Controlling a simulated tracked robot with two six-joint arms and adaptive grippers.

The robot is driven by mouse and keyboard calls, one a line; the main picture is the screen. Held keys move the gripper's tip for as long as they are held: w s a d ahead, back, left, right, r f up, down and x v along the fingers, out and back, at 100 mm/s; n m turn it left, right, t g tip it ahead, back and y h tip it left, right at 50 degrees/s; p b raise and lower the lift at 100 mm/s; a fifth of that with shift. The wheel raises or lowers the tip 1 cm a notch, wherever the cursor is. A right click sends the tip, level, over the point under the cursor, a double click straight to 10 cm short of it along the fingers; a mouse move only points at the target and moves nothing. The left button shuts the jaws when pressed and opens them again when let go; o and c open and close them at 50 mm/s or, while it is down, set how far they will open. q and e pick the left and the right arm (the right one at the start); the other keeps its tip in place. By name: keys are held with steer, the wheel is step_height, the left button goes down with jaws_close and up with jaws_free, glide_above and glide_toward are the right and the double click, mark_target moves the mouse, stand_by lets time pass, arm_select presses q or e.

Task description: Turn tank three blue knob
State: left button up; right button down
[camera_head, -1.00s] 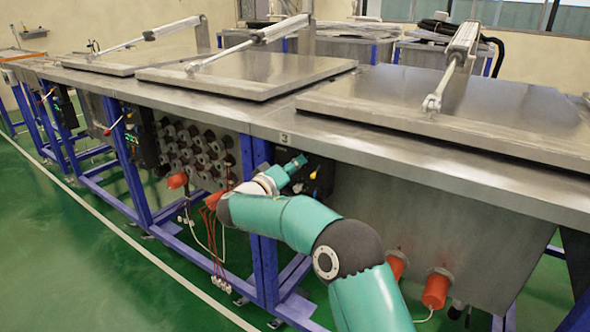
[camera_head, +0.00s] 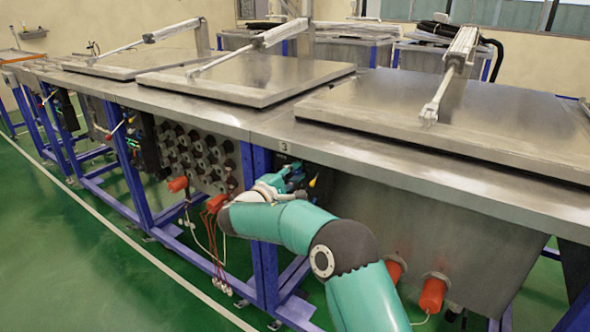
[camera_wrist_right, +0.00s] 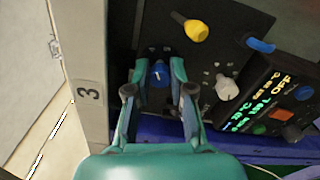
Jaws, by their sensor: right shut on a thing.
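The blue knob (camera_wrist_right: 159,74) of tank three shows in the right wrist view on a dark control panel (camera_wrist_right: 222,55). My right gripper (camera_wrist_right: 160,80) has its two teal fingers on either side of the knob and is shut on it. In the head view my right gripper (camera_head: 293,178) is at the panel below the table edge, beside the "3" label (camera_head: 284,147), and its fingers hide the knob there. The "3" label also shows in the right wrist view (camera_wrist_right: 89,94). My left gripper is not in view.
A yellow knob (camera_wrist_right: 195,30), a white knob (camera_wrist_right: 227,87) and a blue lever (camera_wrist_right: 261,45) are close by. A display (camera_wrist_right: 268,100) with lit text is at right. Tank three's lid (camera_head: 470,115) lies closed above. Orange fittings (camera_head: 433,294) stick out below.

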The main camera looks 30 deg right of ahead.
steer(key=n+p, duration=0.7)
steer(key=n, duration=0.4)
steer(key=shift+a+f, duration=0.1)
steer(key=shift+a, duration=0.05)
steer(key=n+p, duration=0.3)
steer(key=n, duration=0.2)
steer(key=shift+f+n+p, duration=0.1)
steer(key=shift+n+p, duration=0.2)
steer(key=shift+n, duration=0.1)
steer(key=n+p, duration=0.2)
steer(key=n, duration=0.2)
steer(key=shift+f+n, duration=0.15)
steer(key=shift+n, duration=0.25)
steer(key=shift+p, duration=0.3)
steer(key=c, duration=1.2)
jaws_free()
steer(key=shift+o, duration=0.9)
